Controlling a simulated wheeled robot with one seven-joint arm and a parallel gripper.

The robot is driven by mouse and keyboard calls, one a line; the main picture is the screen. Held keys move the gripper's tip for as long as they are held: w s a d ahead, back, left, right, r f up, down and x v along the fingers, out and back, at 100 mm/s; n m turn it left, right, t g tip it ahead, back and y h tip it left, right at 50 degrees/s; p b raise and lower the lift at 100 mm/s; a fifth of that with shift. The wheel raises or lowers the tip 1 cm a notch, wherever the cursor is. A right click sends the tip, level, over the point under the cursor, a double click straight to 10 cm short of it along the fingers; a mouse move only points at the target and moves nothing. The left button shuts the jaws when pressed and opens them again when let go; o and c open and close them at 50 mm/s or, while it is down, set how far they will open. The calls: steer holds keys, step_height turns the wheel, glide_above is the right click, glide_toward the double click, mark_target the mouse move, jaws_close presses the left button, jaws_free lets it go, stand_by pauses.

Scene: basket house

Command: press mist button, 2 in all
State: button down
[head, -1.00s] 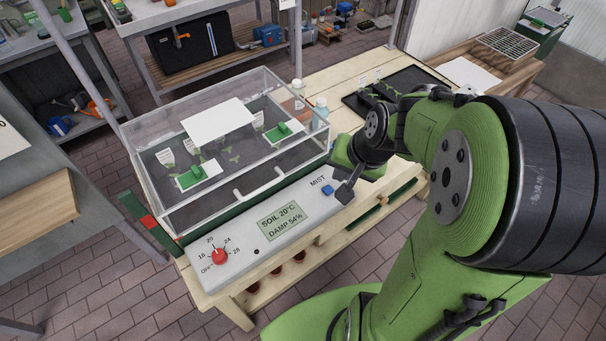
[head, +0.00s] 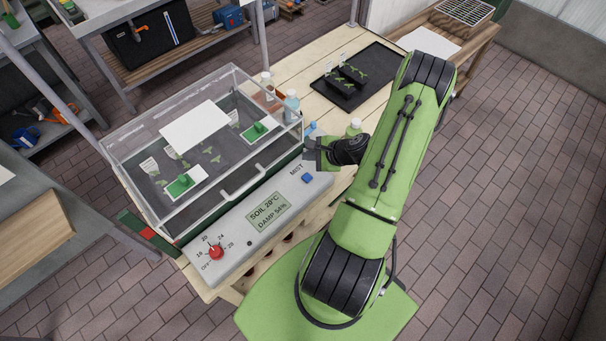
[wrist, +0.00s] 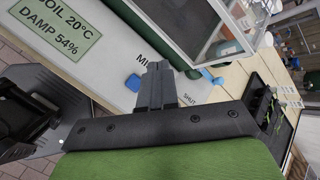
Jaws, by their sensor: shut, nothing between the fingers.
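The blue mist button (head: 307,178) sits on the right part of the grey control panel (head: 232,238), under the word MIST. In the wrist view the button (wrist: 133,83) shows just left of the fingertips, with the MIST label partly hidden. My gripper (head: 310,150) is shut and empty. In the head view it is beyond the button, near the right end of the propagator. In the wrist view the gripper (wrist: 155,72) points over the panel beside the button, and I see no contact with it.
The clear-walled propagator (head: 205,150) with a white sheet on its lid stands behind the panel. A red knob (head: 216,252) and a display (head: 269,212) are on the panel. Bottles (head: 291,102) stand at its right corner. A black seedling tray (head: 365,75) lies farther right.

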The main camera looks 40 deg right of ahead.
mark_target(309, 179)
step_height(309, 179, down, 9)
steer(key=b, duration=0.7)
stand_by(1.7)
steer(key=shift+f+b, duration=0.4)
steer(key=shift+f+b, duration=0.45)
stand_by(0.5)
steer(key=shift+r, duration=0.1)
steer(key=shift+r+p, duration=0.65)
steer(key=shift+r, duration=0.2)
